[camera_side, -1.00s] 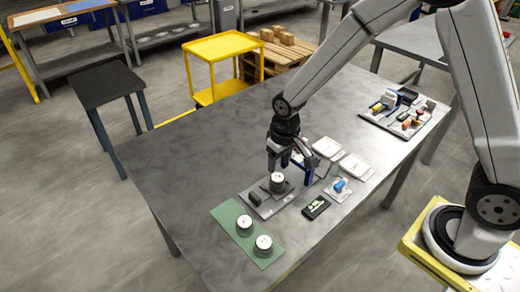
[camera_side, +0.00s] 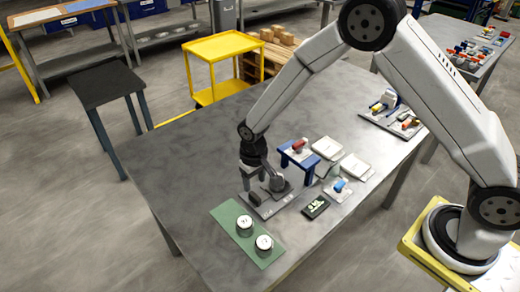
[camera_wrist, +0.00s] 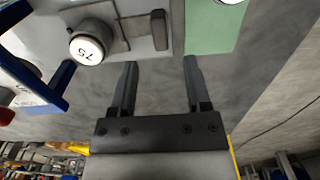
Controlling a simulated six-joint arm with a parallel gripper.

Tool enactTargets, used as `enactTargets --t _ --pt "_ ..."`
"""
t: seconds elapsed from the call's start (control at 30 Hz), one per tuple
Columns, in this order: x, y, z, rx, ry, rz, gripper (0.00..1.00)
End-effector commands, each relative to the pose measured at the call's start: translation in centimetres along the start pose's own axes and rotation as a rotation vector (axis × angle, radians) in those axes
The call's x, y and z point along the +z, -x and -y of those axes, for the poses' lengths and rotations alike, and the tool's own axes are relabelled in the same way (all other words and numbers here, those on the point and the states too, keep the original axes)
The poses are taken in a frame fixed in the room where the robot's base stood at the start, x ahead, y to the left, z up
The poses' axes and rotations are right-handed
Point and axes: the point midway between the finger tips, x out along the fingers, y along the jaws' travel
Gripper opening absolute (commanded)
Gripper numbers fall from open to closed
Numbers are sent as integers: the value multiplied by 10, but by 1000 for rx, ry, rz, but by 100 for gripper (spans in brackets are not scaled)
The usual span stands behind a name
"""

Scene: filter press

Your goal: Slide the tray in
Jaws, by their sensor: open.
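A light grey base plate (camera_side: 265,211) lies on the table; it also shows in the wrist view (camera_wrist: 140,50). A grey cylinder (camera_side: 277,184) with a white top marked 75 (camera_wrist: 90,42) stands on a darker, flat piece that looks like the tray (camera_side: 287,193). A dark upright block (camera_side: 254,198) is at the plate's end, toward the green mat; in the wrist view (camera_wrist: 159,30) it is just beyond the fingertips. The blue press frame (camera_side: 298,156) stands at the other end. My gripper (camera_wrist: 160,62) is open and empty, near the block, fingers apart.
A green mat (camera_side: 223,211) holds two white-topped cylinders (camera_side: 244,225) (camera_side: 264,245). A black device (camera_side: 316,208), a small pad with a blue item (camera_side: 340,187) and white trays (camera_side: 355,167) lie right of the plate. The table's left side is clear.

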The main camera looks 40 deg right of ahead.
Motion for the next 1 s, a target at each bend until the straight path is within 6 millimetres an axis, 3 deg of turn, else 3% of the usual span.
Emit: enactTargets --t 0.6,1.0 --pt "0 -61 0 0 0 0 62" --pt "0 -70 0 -1 0 -2 62"
